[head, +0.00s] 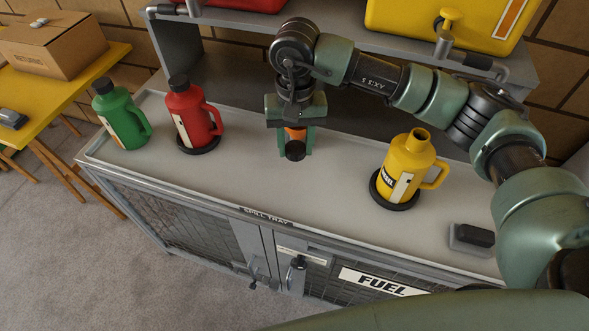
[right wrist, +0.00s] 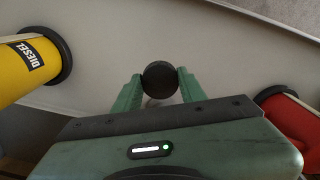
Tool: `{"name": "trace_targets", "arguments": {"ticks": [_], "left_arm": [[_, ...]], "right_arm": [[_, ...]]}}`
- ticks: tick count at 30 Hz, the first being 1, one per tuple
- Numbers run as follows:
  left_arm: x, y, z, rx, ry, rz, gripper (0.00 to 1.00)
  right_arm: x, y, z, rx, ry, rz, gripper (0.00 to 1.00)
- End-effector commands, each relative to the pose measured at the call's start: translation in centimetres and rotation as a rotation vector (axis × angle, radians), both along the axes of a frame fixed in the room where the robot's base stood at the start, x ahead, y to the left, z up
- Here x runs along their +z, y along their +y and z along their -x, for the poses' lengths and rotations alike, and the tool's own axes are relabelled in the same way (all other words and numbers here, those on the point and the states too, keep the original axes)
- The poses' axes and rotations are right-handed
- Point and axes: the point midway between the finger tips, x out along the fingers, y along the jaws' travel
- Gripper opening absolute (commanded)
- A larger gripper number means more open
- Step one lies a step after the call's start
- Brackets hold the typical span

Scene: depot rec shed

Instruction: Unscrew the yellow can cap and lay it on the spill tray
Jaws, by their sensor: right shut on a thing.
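The yellow can (head: 408,168) stands upright on the right part of the spill tray (head: 235,185), its spout open and bare. It also shows at the left of the right wrist view (right wrist: 30,65), with a DIESEL label. My right gripper (head: 295,153) is over the middle of the tray, left of the yellow can, pointing down. It is shut on a round black cap (right wrist: 160,78), which sits between its fingertips. The cap is low over the tray; I cannot tell whether it touches. My left gripper is not in view.
A red can (head: 191,115) and a green can (head: 120,118), both with black caps, stand at the left of the tray. A small dark block (head: 473,236) lies at the right front. A shelf with larger containers is behind. The tray's front middle is clear.

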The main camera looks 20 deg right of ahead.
Motion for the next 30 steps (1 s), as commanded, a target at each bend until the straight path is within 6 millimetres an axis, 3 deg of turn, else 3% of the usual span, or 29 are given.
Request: {"name": "trace_targets", "arguments": {"ticks": [6,14,21,30], "left_arm": [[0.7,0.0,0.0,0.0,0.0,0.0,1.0],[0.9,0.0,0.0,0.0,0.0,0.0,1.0],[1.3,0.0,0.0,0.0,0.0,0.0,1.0],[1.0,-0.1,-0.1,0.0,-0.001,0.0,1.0]], "right_arm": [[-4.6,0.0,0.1,0.001,0.003,0.0,0.0],[-6.7,0.0,0.0,0.001,0.001,0.0,0.0],[-10.0,0.0,0.0,0.0,0.001,0.001,0.0],[-10.3,0.0,0.0,0.001,-0.001,-0.001,0.0]]}}
